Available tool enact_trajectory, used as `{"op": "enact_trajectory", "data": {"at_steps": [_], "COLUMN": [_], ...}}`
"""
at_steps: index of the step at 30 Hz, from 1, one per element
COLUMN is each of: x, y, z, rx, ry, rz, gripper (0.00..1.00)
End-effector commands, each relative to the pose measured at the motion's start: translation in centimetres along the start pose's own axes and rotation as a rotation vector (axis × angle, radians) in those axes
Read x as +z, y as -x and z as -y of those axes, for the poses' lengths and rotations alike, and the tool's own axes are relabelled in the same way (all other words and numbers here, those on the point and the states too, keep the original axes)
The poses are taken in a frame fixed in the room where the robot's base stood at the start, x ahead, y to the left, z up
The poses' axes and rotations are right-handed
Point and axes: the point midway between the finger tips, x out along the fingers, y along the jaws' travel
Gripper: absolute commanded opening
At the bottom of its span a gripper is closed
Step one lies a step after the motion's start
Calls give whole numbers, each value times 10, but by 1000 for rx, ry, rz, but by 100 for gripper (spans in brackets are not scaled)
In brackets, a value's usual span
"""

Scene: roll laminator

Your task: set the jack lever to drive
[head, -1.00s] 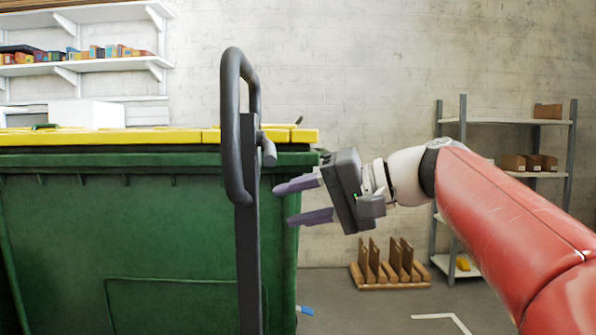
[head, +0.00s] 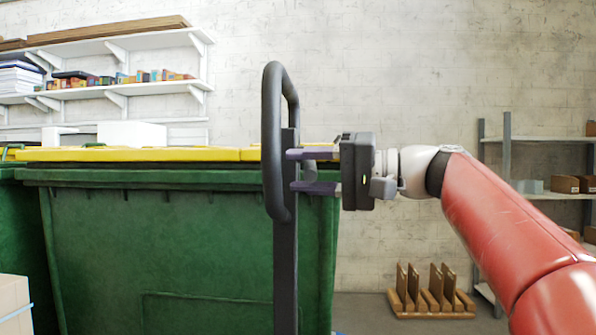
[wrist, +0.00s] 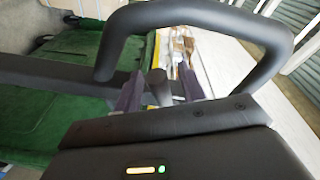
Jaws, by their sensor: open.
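The dark loop handle (head: 270,140) of the jack stands upright on its post (head: 286,270) in the head view. Its loop also crosses the top of the wrist view (wrist: 200,18). The jack lever (wrist: 158,86) shows in the wrist view as a short dark stub with a rounded end, between my two purple fingers. I cannot tell whether either finger touches the lever.
A large green bin (head: 160,240) with a yellow lid edge stands close behind the handle. Wall shelves (head: 110,92) hang at the upper left. A wooden rack (head: 430,300) stands on the floor at the right, near a grey shelf unit (head: 508,170).

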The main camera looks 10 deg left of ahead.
Motion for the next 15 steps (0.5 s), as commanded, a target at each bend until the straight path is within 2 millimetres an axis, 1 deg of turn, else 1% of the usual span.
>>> {"op": "enact_trajectory", "data": {"at_steps": [1,4,13,15], "x": [0,0,0,0], "y": [-6,-13,-15,-15], "z": [0,0,0,0], "rx": [-1,-1,0,1], "ry": [-1,-1,-1,-1], "rz": [3,1,0,0], "gripper": [41,41,41,31]}}
